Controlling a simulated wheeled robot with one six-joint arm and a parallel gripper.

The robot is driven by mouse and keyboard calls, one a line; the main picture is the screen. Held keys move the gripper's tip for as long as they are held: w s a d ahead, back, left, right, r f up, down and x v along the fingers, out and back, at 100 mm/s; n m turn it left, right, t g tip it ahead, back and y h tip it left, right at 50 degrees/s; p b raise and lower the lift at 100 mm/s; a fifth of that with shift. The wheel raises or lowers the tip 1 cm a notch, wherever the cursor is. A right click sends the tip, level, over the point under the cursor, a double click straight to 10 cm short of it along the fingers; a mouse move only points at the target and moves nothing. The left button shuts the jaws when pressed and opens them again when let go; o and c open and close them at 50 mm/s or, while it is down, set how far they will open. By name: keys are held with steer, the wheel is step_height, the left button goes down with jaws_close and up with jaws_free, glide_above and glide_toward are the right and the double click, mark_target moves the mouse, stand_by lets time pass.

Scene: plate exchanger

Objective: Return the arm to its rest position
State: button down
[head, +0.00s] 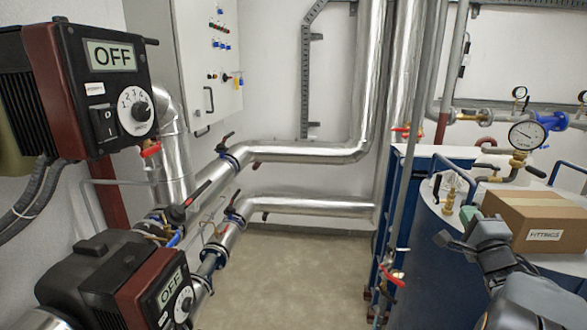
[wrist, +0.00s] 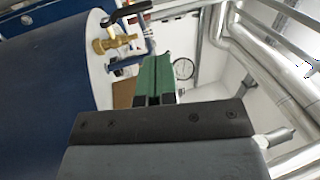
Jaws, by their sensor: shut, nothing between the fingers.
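My gripper (wrist: 153,66) shows in the wrist view with its green fingers together and nothing between them. My grey arm shows at the lower right of the head view, bent in front of the blue-sided tank unit (head: 424,218). In the wrist view a large blue cylinder (wrist: 45,100) fills the left side, apart from the fingers. A brass valve (wrist: 115,44) with a black lever is just left of the fingertips.
A cardboard box (head: 533,221) labelled FITTINGS stands on the unit beside my arm. A pressure gauge (head: 526,135) rises behind it. Two pumps reading OFF, the upper pump (head: 112,75) and lower pump (head: 120,278), are at left. Silver pipes (head: 300,151) line the wall. The middle floor (head: 295,280) is clear.

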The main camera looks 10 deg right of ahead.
steer(key=s+d+f+n+g+h, duration=0.3)
steer(key=d+f+g+h, duration=0.15)
steer(key=f+g, duration=0.3)
steer(key=s+a+f+n+g+y, duration=0.2)
steer(key=a+f+n+g, duration=0.1)
steer(key=f+g, duration=0.15)
steer(key=s+a+f+n+g+y, duration=0.1)
steer(key=a+n, duration=0.4)
steer(key=a, duration=0.6)
steer(key=s+a+f+n+g+y, duration=0.1)
steer(key=a+n+y, duration=0.3)
steer(key=a, duration=0.7)
steer(key=s+a+f+n+g+y, duration=0.1)
steer(key=s+a+f+n+y, duration=0.1)
steer(key=a+n, duration=0.4)
steer(key=s+a+y, duration=0.1)
steer(key=a, duration=0.4)
steer(key=shift+s+a+g, duration=0.15)
steer(key=shift+s+g, duration=0.15)
steer(key=shift+y, duration=0.25)
